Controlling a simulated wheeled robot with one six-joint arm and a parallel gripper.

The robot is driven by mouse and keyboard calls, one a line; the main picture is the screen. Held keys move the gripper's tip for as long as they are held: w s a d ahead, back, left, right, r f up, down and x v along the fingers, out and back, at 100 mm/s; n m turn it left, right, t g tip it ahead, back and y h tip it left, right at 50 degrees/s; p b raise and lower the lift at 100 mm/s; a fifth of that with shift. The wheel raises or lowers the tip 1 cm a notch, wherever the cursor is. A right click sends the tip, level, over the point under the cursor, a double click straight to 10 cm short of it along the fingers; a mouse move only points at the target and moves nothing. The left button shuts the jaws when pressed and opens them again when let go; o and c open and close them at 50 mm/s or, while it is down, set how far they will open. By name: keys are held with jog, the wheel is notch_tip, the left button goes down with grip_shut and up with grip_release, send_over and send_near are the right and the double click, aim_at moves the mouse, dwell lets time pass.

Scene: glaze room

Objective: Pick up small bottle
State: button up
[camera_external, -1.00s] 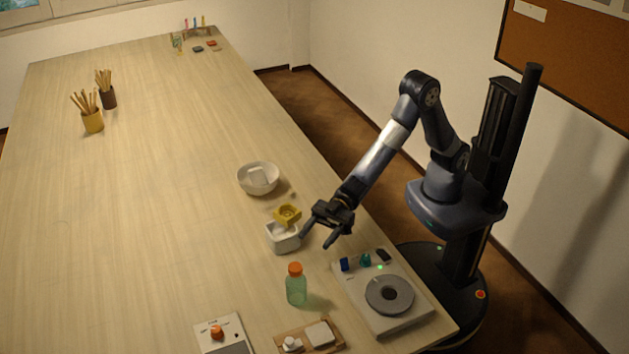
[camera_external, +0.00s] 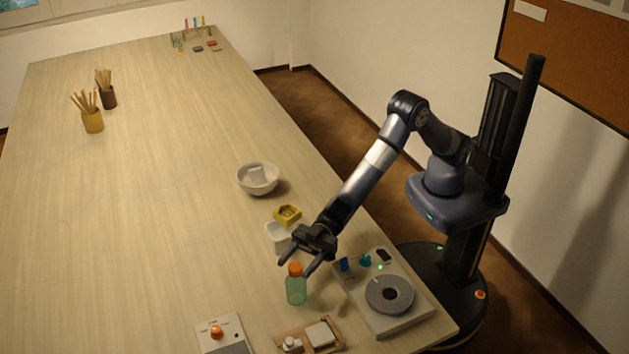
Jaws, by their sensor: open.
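The small bottle (camera_external: 296,289) is pale green and see-through with an orange cap. It stands upright on the table near the front. My gripper (camera_external: 297,266) is open and reaches down from the upper right. Its two fingers point toward the bottle, one to the left of the cap and one to the right in the picture. I cannot tell whether the fingers are level with the cap or above it. Nothing is held between them.
A device with a grey disc (camera_external: 389,294) stands right of the bottle. A white container (camera_external: 277,233) and yellow block (camera_external: 287,214) are behind my gripper, with a white bowl (camera_external: 258,181) farther back.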

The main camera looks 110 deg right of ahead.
jog(key=shift+x, duration=0.8)
jog(key=shift+s, duration=0.1)
grip_shut()
